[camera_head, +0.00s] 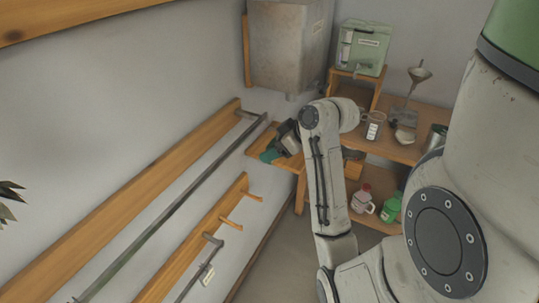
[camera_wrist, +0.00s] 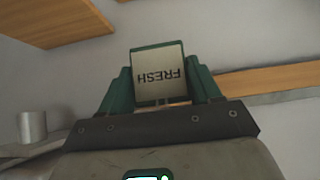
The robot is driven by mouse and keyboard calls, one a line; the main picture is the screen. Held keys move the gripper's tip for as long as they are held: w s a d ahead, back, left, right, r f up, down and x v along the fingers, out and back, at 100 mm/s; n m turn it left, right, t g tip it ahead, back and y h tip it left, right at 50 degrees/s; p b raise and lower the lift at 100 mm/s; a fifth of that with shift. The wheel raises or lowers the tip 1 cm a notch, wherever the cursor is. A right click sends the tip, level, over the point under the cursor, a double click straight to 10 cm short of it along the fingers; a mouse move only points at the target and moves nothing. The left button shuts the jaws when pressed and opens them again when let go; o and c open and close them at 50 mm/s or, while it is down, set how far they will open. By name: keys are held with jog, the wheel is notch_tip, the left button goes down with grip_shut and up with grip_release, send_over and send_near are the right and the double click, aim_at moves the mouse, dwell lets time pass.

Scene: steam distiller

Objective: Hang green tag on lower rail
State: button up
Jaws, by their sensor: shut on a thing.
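My gripper (camera_wrist: 161,95) is shut on the green tag (camera_wrist: 158,72), a pale plate with a green frame that reads FRESH upside down in the wrist view. The tag stands between the two green fingers. In the head view my gripper (camera_head: 269,153) is by the far end of the wall rails, and the tag cannot be made out there. The lower rail (camera_head: 196,273) is a short grey rod at the bottom centre, below a wooden board. It is well apart from my gripper, nearer the camera.
A longer grey upper rail (camera_head: 165,221) runs along the left wall. A wooden board (camera_head: 190,250) with pegs sits between the rails. A small white tag (camera_head: 208,275) is by the lower rail. A wooden bench (camera_head: 400,150) with bottles below stands at the back right.

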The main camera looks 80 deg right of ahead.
jog(key=w+b, duration=0.1)
jog(key=w+d, duration=0.1)
jog(key=w, duration=0.1)
jog(key=shift+w+b, duration=0.15)
jog(key=shift+b, duration=0.2)
jog(key=shift+w+r+p, duration=0.1)
jog(key=shift+w+p, duration=0.05)
jog(key=shift+p, duration=0.15)
dwell(0.5)
jog(key=shift+w, duration=0.55)
dwell(0.4)
jog(key=shift+w+d, duration=0.15)
jog(key=shift+w, duration=0.15)
jog(key=shift+w+d+p, duration=0.2)
jog(key=shift+w+p, duration=0.2)
jog(key=shift+w, duration=0.25)
jog(key=shift+p, duration=0.3)
jog(key=shift+f+b, duration=0.4)
jog(key=shift+f, duration=0.5)
dwell(1.6)
